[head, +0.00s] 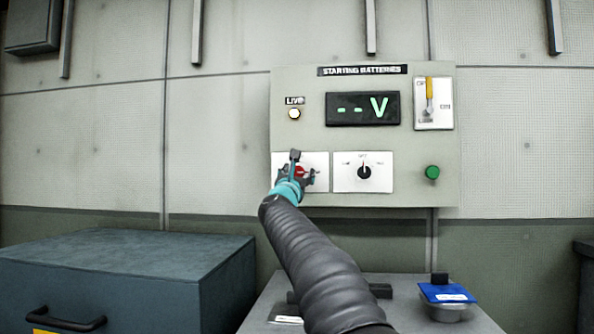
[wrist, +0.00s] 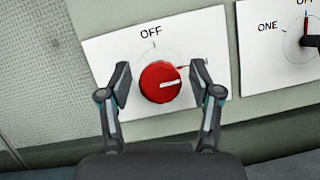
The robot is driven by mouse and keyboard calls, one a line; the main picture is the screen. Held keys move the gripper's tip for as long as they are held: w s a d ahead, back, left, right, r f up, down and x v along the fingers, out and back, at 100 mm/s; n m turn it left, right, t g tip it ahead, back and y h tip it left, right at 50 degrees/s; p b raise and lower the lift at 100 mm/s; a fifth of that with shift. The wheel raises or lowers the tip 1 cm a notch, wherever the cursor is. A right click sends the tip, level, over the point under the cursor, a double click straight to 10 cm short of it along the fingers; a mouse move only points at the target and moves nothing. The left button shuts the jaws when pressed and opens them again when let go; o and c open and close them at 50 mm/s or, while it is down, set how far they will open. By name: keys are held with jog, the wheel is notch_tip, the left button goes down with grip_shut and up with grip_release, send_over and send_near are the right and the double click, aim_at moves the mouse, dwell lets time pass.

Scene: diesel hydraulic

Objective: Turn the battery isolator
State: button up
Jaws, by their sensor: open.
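The battery isolator is a round red knob (wrist: 160,82) on a white plate (wrist: 200,28) marked OFF at the top. Its white pointer line faces right, slightly upward. In the wrist view my gripper (wrist: 161,78) is open, with one finger on each side of the knob and a gap visible at both sides. In the head view my gripper (head: 302,168) is at the lower left of the grey panel, and the red knob (head: 300,171) shows partly behind it.
A blue-grey box (head: 120,265) stands lower left. A blue-topped item (head: 446,293) sits lower right.

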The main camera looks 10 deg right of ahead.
jog(key=c, duration=1.2)
jog(key=shift+o, duration=0.2)
